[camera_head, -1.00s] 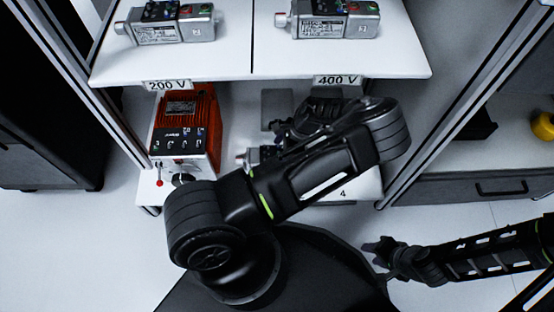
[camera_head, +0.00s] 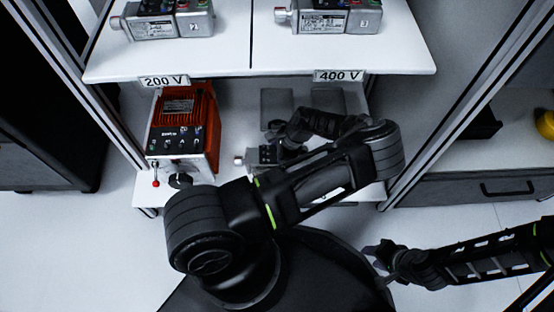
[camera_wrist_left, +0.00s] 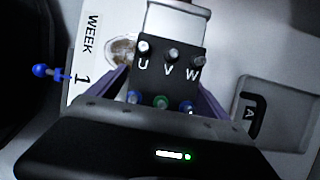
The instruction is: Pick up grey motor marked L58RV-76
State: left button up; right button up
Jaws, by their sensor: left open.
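A grey motor (camera_head: 262,156) with a dark terminal block sits on the lower shelf, partly hidden by my left arm. My left gripper (camera_head: 288,147) is over it, small and dark in the head view. In the left wrist view the black terminal block (camera_wrist_left: 168,70) marked U, V, W lies between the open fingers of my left gripper (camera_wrist_left: 163,92). I cannot tell whether they touch it. Two more grey motors, numbered 2 (camera_head: 168,22) and 3 (camera_head: 330,18), sit on the upper shelf. No motor code is readable. My right gripper (camera_head: 376,262) is away at the right, its jaws unclear.
A red device (camera_head: 183,122) with a lever stands left on the lower shelf, under the 200 V label (camera_head: 165,81). The upper shelf edge (camera_head: 215,72) overhangs behind. Grey flat plates (camera_head: 277,105) lie under the 400 V label (camera_head: 339,75). Metal posts flank the shelves.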

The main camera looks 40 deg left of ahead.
pick_arm(q)
jog(key=shift+c, duration=0.3)
grip_shut()
dwell(0.9)
jog(key=shift+r, duration=0.1)
